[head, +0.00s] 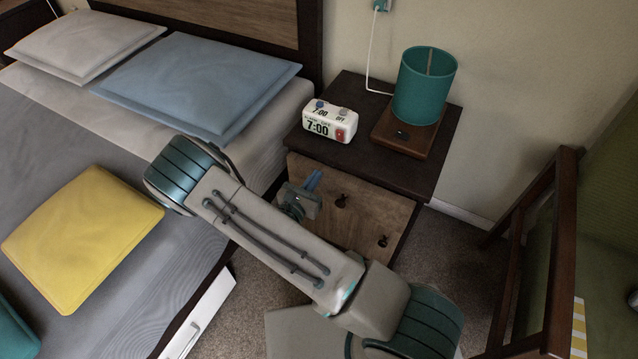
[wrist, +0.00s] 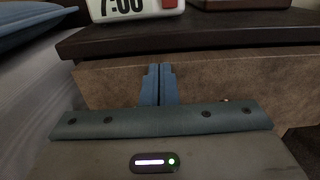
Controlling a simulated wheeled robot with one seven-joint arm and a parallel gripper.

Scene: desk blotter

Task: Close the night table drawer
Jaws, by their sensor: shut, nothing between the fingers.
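The night table (head: 365,140) has a dark top and a light brown wooden drawer front (head: 372,208) with dark knobs, partly hidden behind my arm. The drawer front lies close under the top's front edge, and no open drawer interior shows. In the wrist view the drawer front (wrist: 230,80) spans the picture below the overhanging dark top. My gripper (head: 314,179) is at the left part of the drawer front, its blue fingers together and empty. In the wrist view the fingertips (wrist: 158,68) point at the upper drawer front; whether they touch it I cannot tell.
A white alarm clock (head: 330,122) and a teal lamp (head: 425,85) stand on the night table. The bed (head: 70,130) with pillows is close on the left. A dark wooden chair-like frame (head: 535,240) stands at the right, with carpet between.

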